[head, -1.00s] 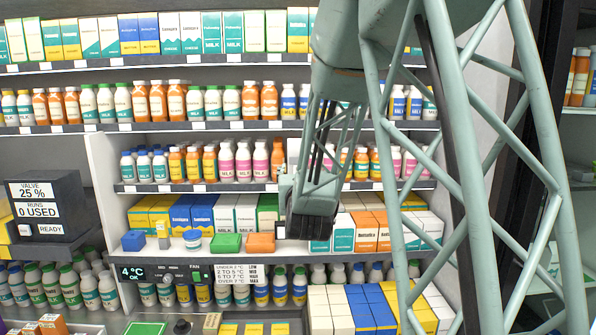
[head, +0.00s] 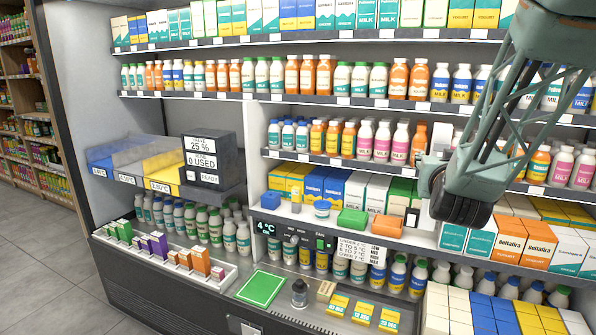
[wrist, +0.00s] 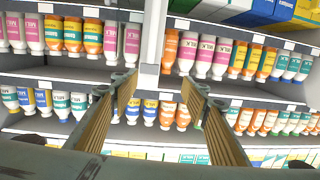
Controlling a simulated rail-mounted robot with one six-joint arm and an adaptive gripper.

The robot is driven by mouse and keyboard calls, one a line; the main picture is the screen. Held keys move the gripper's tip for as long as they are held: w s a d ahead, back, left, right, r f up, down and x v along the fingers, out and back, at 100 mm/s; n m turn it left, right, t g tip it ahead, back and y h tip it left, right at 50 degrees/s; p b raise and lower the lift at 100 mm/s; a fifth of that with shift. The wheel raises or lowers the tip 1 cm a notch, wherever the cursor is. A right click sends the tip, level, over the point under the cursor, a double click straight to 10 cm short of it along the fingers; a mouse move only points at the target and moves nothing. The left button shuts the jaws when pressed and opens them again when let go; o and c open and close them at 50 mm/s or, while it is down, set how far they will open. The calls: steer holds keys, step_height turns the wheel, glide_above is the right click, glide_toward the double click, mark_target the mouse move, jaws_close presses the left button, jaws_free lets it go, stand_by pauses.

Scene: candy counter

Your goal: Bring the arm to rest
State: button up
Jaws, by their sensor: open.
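My gripper (wrist: 158,88) is open in the wrist view, its two ribbed fingers apart with nothing between them. Past the fingers are shelves of bottles, which appear upside down in that view. In the head view my arm comes down from the top right. Its dark rounded end (head: 460,198) is in front of the shelf with the cartons, and the fingers cannot be made out there. I cannot tell how far the arm is from the shelf.
Open floor (head: 40,270) lies at the left.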

steer(key=s+a+f+n+g+y, duration=0.1)
steer(key=s+a+g+y, duration=0.2)
steer(key=s+a, duration=0.55)
steer(key=s+a+f+n+g+y, duration=0.1)
steer(key=s+a+n+g+y, duration=0.1)
steer(key=s+a, duration=0.65)
steer(key=s+a+f+g, duration=0.1)
steer(key=s+f+g, duration=0.1)
steer(key=s, duration=1.5)
steer(key=s+a+f+n+g+y, duration=0.1)
steer(key=s+g, duration=0.3)
steer(key=s, duration=1.4)
steer(key=shift+s+f+g, duration=0.35)
steer(key=shift+f+g, duration=0.05)
steer(key=shift+f, duration=0.05)
steer(key=shift+d, duration=0.1)
